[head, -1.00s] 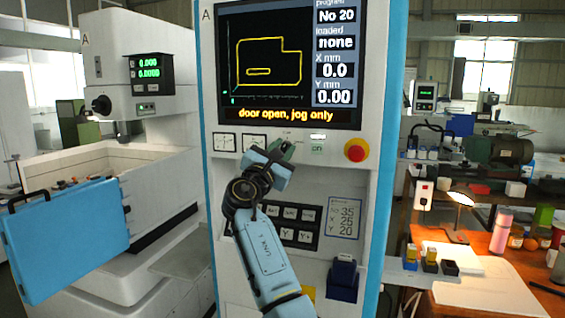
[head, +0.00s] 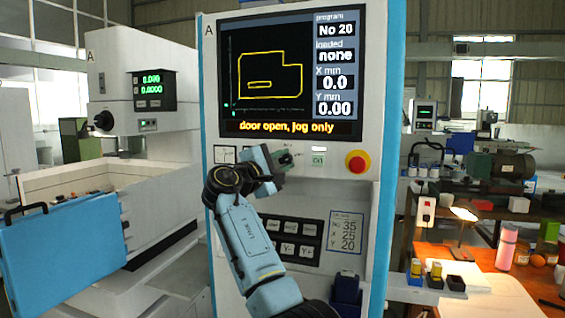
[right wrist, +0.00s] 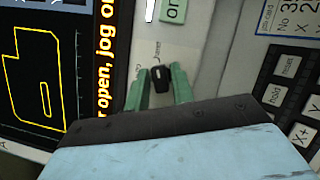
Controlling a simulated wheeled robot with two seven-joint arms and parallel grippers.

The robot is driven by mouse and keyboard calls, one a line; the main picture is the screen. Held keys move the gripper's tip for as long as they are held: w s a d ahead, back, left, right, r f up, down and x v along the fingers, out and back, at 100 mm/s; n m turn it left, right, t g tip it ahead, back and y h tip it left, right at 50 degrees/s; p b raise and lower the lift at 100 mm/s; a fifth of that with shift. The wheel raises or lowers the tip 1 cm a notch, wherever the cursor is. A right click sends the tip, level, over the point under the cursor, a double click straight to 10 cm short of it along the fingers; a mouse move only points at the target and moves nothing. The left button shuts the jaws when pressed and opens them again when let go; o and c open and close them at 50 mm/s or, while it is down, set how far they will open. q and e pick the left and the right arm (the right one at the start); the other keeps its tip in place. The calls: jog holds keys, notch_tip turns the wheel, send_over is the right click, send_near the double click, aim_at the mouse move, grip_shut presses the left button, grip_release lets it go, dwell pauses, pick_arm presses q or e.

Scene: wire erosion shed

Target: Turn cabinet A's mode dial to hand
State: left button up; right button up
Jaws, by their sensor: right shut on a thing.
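Cabinet A (head: 205,100) is the tall white cabinet with blue edges, marked A, facing me. Its mode dial, a small black knob (right wrist: 161,77), shows in the right wrist view between my two green fingers. My right gripper (right wrist: 160,86) is shut on the dial, one finger on each side. Small lettering beside the knob is too small to read surely, and I cannot tell which mode it points to. In the head view my right gripper (head: 287,160) is at the panel below the screen and hides the dial. My left gripper is not in view.
The screen (head: 270,85) reads "door open, jog only". A red emergency button (head: 357,163) and a green "on" button (head: 318,160) are right of the gripper. A keypad (head: 285,240) lies below. A blue door panel (head: 65,262) stands at left; a cluttered bench is at right.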

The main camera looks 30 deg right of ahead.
jog(key=shift+m, duration=0.3)
jog(key=o, duration=0.8)
jog(key=b+v, duration=0.1)
jog(key=v, duration=1.2)
jog(key=shift+a+b, duration=0.2)
jog(key=shift+b, duration=0.2)
